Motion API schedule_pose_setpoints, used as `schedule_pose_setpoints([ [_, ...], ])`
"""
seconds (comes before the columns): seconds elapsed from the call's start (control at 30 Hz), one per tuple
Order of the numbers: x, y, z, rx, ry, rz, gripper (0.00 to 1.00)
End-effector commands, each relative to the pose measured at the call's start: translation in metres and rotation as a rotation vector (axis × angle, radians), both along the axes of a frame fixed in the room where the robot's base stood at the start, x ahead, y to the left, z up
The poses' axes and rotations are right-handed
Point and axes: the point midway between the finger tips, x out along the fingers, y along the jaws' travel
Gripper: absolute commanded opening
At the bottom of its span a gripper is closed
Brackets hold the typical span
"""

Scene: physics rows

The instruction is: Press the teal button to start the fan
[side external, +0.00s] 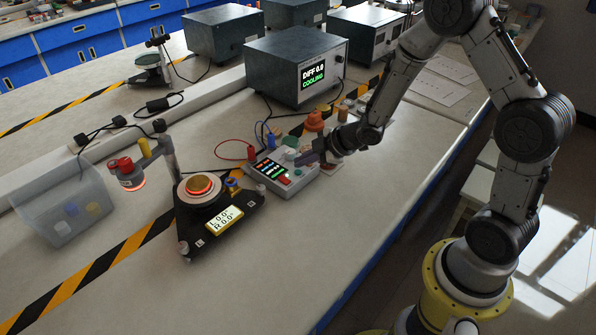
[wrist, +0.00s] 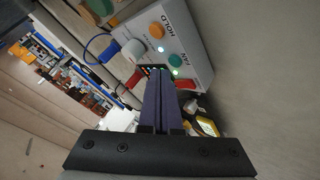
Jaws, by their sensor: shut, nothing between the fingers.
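The control box (side external: 283,180) stands on the bench in the side view, with red and blue leads at its far side. In the wrist view, the teal button (wrist: 175,60) sits on the control box (wrist: 199,50) next to the "FAN" label, with a small lit green light beside it. My gripper (wrist: 161,73) is shut and empty. Its dark fingertips appear just beside the teal button, and I cannot tell whether they touch it. In the side view my gripper (side external: 303,159) is at the box's right end and hides part of its top.
The box also has an orange button (wrist: 156,31) by "HOLD", a white knob (wrist: 133,48) and a red switch (wrist: 185,84). An instrument (side external: 290,68) reads "DIFF 0.0 COOLING". A black stand (side external: 254,207) with a round disc is left of the box.

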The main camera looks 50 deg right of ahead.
Motion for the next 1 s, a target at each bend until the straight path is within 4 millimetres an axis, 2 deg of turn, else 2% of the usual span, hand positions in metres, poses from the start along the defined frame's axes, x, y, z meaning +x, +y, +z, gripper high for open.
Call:
schedule_pose_setpoints([
  [0.23, 0.001, 0.000, 0.005, 0.000, -0.003, 0.001, 0.00],
  [0.7, 0.000, 0.000, 0.045, 0.000, -0.002, 0.002, 0.00],
  [1.0, 0.000, 0.000, 0.050, 0.000, -0.002, 0.001, 0.00],
])
